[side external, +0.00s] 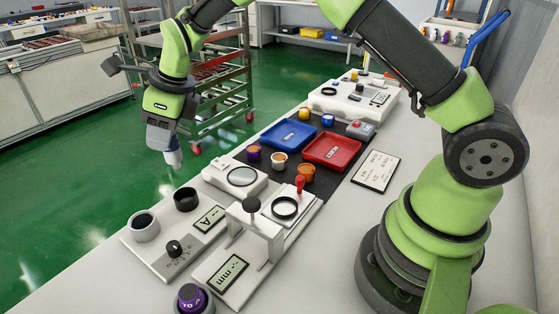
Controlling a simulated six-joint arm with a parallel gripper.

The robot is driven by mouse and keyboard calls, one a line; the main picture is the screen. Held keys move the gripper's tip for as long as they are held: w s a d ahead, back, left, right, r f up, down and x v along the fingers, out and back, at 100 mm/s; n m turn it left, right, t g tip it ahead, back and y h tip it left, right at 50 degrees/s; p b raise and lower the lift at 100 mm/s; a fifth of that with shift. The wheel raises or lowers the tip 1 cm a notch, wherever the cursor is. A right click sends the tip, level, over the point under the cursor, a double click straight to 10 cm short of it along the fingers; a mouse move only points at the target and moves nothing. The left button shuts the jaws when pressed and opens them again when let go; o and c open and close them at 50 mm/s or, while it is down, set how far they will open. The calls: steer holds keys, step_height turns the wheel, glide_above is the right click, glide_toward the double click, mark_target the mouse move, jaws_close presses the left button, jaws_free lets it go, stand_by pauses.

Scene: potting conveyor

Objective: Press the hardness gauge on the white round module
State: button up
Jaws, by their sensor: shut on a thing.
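The white round module (279,161) stands on the black mat, between a purple module (254,152) and an orange one (306,173). Its top looks brownish orange. My gripper (163,130) is at the left, raised and away from the modules. It is shut on a pale grey and white tool, which I take for the hardness gauge (173,157). The gauge points downward, slightly tilted, and appears clear of the bench. The fingers and their contact with the gauge are too small to make out.
A blue tray (270,138) and a red tray (313,151) lie on the mat. In front stand a press-like stand (262,240), a lens device (220,183), a panel marked A (184,262) and a purple-topped knob (193,298). A sheet (376,171) lies at the right.

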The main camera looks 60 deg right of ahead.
stand_by(0.4)
steer(key=s+d+f, duration=0.2)
steer(key=d, duration=1)
glide_above(276, 159)
steer(key=shift+s+f, duration=0.1)
steer(key=shift+f, duration=0.4)
steer(key=shift+a+f, duration=0.1)
steer(key=shift+f, duration=2.1)
steer(key=shift+f, duration=0.7)
step_height(276, 159, up, 6)
stand_by(0.8)
